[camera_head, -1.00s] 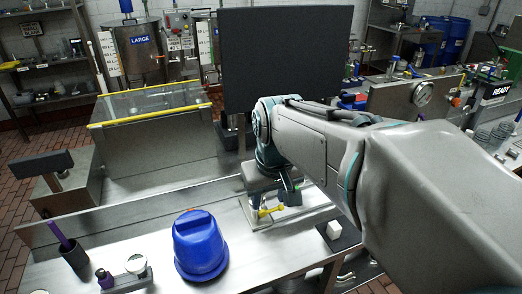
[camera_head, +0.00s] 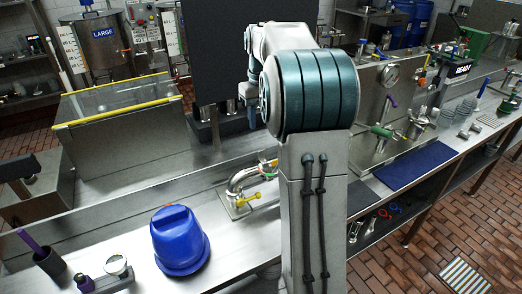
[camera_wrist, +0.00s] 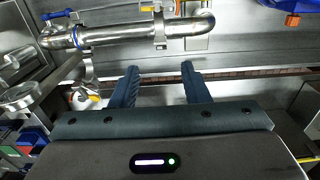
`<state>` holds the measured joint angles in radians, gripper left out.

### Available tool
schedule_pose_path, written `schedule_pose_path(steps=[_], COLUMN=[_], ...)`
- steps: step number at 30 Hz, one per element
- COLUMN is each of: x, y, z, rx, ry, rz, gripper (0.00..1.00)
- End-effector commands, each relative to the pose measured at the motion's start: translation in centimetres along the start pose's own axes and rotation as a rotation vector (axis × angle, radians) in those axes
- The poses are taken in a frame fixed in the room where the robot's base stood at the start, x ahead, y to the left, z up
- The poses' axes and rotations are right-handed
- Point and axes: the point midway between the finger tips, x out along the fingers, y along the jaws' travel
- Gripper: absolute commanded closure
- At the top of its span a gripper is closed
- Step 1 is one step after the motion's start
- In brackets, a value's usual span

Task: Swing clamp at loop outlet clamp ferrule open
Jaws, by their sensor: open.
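In the wrist view, a shiny steel pipe (camera_wrist: 125,32) runs across the top and bends at its right end. A ring-like clamp or ferrule (camera_wrist: 77,37) sits around its left part, near a blue handle (camera_wrist: 60,15). I cannot tell for certain that this is the loop outlet clamp, or whether it is open or shut. My gripper (camera_wrist: 159,70) is open and empty, its two dark fingers apart and pointing toward the pipe, with a gap between. In the head view my arm hides most of the gripper and that pipe.
A blue bucket-like object (camera_head: 180,240) stands on the steel bench, near an elbow pipe (camera_head: 243,182) with a yellow handle (camera_head: 249,200). A dark panel (camera_head: 203,50) stands behind. At right are a gauge (camera_head: 389,75) and a blue mat (camera_head: 413,166).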

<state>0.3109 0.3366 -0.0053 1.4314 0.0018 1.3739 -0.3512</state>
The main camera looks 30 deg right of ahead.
Motion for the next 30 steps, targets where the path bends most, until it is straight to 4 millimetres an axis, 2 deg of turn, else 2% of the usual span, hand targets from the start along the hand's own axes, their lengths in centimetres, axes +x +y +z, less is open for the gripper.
schedule_pose_path(steps=[9, 15, 21, 29, 30], x=[6.8, 10.0, 11.4, 11.6, 11.6], y=[0.0, 0.0, 0.0, 0.0, 0.0], z=[0.1, 0.1, 0.1, 0.1, 0.1], rx=[0.001, 0.001, 0.001, 0.001, 0.001], ry=[-0.005, -0.002, 0.0, 0.0, 0.0], rz=[-0.001, -0.001, 0.0, 0.0, 0.0], gripper=[0.58, 0.58, 0.58, 0.58, 0.61])
